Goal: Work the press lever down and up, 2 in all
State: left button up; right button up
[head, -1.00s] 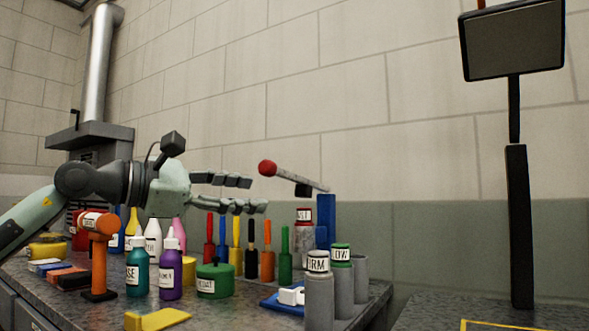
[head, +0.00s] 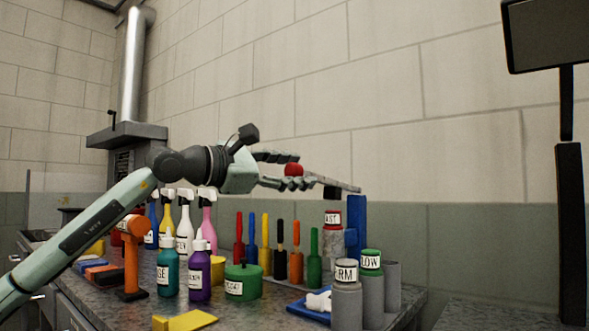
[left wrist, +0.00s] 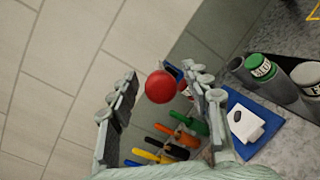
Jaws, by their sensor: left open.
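The press lever (head: 338,186) is a grey bar with a red ball knob (head: 293,170), reaching left from a blue post (head: 357,222) at the back right of the bench. The lever is raised, close to level. My left gripper (head: 296,170) is open, with its fingers above and below the knob in the head view. In the left wrist view the red knob (left wrist: 160,87) lies between the spread fingers, with visible gaps on both sides. A white piece on a blue base (head: 318,301) sits below the lever. My right gripper is not in view.
Several upright coloured-handled tools (head: 265,245), spray bottles (head: 184,232), and a green pot (head: 243,280) crowd the bench under my left arm. Labelled canisters (head: 347,300) stand in front of the post. The space above the bench is clear; a dark stand (head: 570,220) is at right.

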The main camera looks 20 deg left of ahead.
pick_arm(q)
grip_shut()
dwell(0.3)
